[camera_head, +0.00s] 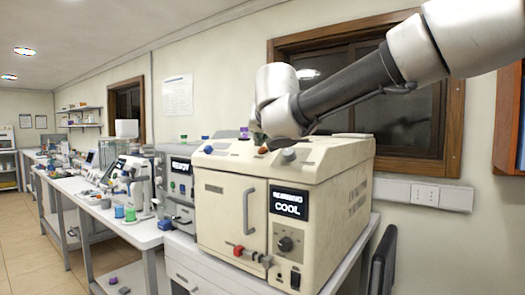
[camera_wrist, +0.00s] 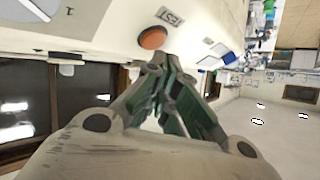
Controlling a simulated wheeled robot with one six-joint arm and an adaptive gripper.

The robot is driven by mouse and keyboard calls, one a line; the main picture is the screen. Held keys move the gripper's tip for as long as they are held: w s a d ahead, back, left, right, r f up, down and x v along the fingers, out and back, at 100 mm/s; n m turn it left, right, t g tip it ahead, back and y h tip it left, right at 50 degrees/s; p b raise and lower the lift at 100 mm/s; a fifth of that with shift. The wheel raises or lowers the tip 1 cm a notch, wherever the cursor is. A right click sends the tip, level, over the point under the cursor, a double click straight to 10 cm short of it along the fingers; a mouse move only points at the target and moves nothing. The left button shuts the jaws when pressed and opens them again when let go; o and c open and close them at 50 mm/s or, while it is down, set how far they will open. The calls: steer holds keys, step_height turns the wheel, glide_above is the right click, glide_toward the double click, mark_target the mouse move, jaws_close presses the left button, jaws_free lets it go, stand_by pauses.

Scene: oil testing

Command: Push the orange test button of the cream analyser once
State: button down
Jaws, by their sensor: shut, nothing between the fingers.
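The cream analyser (camera_head: 225,210) stands on a bench, with a lit display (camera_head: 289,204) reading "COOL" on its front. Its round orange test button (camera_head: 263,150) is on the top panel, just below the end of my arm. In the wrist view the orange button (camera_wrist: 152,38) shows whole, right in front of the fingertips. My gripper (camera_wrist: 160,60) is shut and empty, its tips close beside the button's edge. I cannot tell whether they touch it. In the head view the fingers are mostly hidden by my wrist.
A grey knob (camera_head: 289,155) and a blue button (camera_head: 208,149) share the top panel. The front has a door handle (camera_head: 248,210), a dark knob (camera_head: 285,244) and a red valve (camera_head: 238,250). Other instruments crowd the bench at left. A framed window (camera_head: 365,100) is behind.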

steer(key=shift+r, duration=0.15)
steer(key=r, duration=0.1)
steer(key=s+a+r, duration=0.2)
steer(key=r, duration=0.1)
steer(key=shift+s, duration=0.2)
stand_by(0.4)
steer(key=shift+d, duration=0.1)
stand_by(0.4)
